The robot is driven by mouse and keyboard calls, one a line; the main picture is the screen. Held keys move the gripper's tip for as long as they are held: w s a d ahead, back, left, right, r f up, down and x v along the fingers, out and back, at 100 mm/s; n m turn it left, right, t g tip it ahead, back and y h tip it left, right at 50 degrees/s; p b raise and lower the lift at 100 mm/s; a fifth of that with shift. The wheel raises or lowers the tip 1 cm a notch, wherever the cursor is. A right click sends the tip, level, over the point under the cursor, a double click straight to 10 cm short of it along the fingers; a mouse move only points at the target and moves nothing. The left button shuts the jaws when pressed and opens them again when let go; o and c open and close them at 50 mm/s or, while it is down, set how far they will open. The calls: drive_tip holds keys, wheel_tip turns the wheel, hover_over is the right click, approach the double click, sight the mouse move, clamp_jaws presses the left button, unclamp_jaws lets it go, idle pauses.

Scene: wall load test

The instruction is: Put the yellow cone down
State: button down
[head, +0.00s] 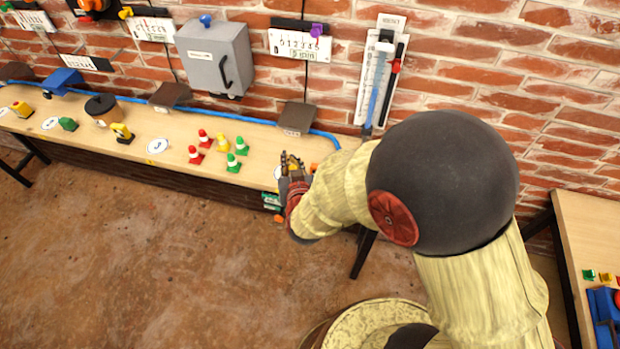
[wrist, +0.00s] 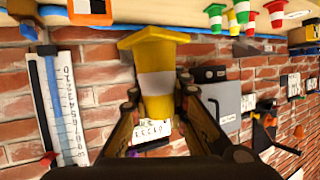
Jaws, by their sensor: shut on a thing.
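My gripper (head: 293,178) is shut on a yellow cone with a white band, which fills the middle of the wrist view (wrist: 154,52). The fingers (wrist: 157,105) grip the cone's narrow part from both sides. Its wide base points toward the bench, which lies along the top of the wrist view. Whether the base touches the bench is unclear. In the head view, my gripper is at the bench's front edge, and the held cone is mostly hidden. Another yellow cone (head: 223,145) stands on the bench among red cones (head: 204,138) and green cones (head: 241,146).
The wooden bench (head: 165,125) runs along a brick wall. A brown wedge-shaped block (head: 296,118) and a blue cable (head: 250,120) lie near its back. A grey box (head: 214,58) and a gauge panel (head: 380,75) hang on the wall. Small items crowd the bench's left part.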

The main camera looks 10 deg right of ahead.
drive_tip(key=w+f+b, duration=0.1)
drive_tip(key=w+f, duration=0.2)
drive_tip(key=w, duration=0.1)
drive_tip(key=w+a+f+b, duration=0.1)
drive_tip(key=w+f, duration=0.2)
drive_tip(key=w, duration=0.1)
drive_tip(key=w+a+f+b, duration=0.1)
drive_tip(key=w+f, duration=0.3)
drive_tip(key=w, duration=0.1)
drive_tip(key=shift+a, duration=0.15)
drive_tip(key=shift+f, duration=0.1)
drive_tip(key=shift+w+f+b, duration=0.15)
drive_tip(key=shift+f+b, duration=0.3)
drive_tip(key=shift+f, duration=1.1)
drive_tip(key=shift+f, duration=0.15)
drive_tip(key=c, duration=1.7)
unclamp_jaws()
